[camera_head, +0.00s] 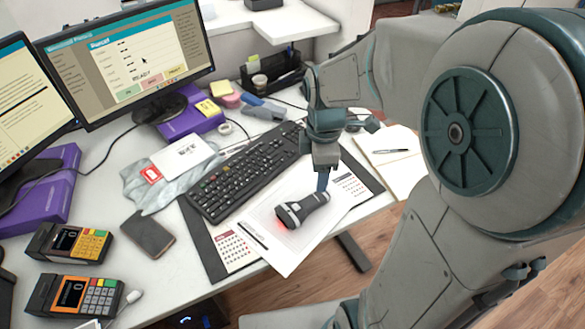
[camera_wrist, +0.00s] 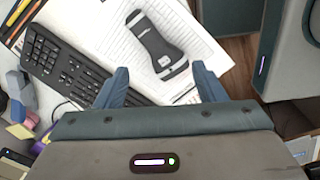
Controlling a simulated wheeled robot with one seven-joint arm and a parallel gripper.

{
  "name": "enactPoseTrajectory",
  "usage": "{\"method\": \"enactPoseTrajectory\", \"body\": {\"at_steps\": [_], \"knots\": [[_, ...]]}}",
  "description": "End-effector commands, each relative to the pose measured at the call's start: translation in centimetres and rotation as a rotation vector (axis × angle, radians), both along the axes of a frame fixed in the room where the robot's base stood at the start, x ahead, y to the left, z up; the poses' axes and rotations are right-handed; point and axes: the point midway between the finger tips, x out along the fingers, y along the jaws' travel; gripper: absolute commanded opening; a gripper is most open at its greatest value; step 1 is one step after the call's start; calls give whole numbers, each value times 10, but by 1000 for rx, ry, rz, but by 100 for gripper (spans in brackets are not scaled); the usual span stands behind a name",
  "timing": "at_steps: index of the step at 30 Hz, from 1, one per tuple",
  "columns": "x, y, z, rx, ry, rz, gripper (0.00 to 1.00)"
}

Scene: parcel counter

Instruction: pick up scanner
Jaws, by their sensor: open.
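The scanner (camera_head: 301,209) is a dark and light grey handheld unit with a red glow at its left end. It lies on white papers on the desk mat. In the wrist view the scanner (camera_wrist: 157,42) lies a little beyond the fingertips, roughly between their lines. My gripper (camera_head: 323,180) is above the papers near the scanner's right end. In the wrist view my gripper (camera_wrist: 160,78) has its two fingers spread, with nothing between the tips. The head view hides part of the gap between fingers and scanner.
A black keyboard (camera_head: 245,170) lies left of the scanner. A notebook with a pen (camera_head: 390,151) lies to the right. Two card terminals (camera_head: 72,296) and a phone (camera_head: 148,234) are at the left. Two monitors (camera_head: 130,60) stand behind. The desk's front edge is close to the scanner.

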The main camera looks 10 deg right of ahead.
Motion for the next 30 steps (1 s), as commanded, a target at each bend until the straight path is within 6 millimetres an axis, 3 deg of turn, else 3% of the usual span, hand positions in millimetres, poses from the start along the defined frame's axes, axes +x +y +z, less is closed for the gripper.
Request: {"method": "enactPoseTrajectory", "body": {"at_steps": [6, 10, 14, 24, 30], "knots": [[26, 0, -16, -10, 39, 381, 64], [34, 1, -22, -10, 49, 512, 64], [37, 1, -30, -9, 54, 566, 64], [36, 2, -93, -8, 57, 572, 64], [36, 2, -110, -10, 53, 570, 64]]}}
